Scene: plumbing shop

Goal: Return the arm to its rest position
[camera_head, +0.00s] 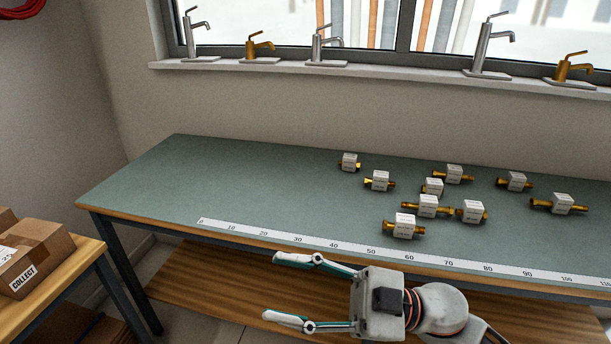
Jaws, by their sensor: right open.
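My right gripper (285,289) is in the lower middle of the head view, in front of the workbench's front edge. Its fingers point left and are spread apart, with nothing between them. My right arm comes in from the lower right. My left gripper is not in view. Several brass fittings with white block labels lie on the green workbench (190,180), such as one brass fitting (417,231) near the front edge. The gripper is apart from all of them.
A white measuring strip (330,244) runs along the bench's front edge. A wooden lower shelf (200,290) lies below. A cardboard box (35,262) sits on a wooden table (75,262) at left. Taps stand on the windowsill (400,70). The bench's left half is clear.

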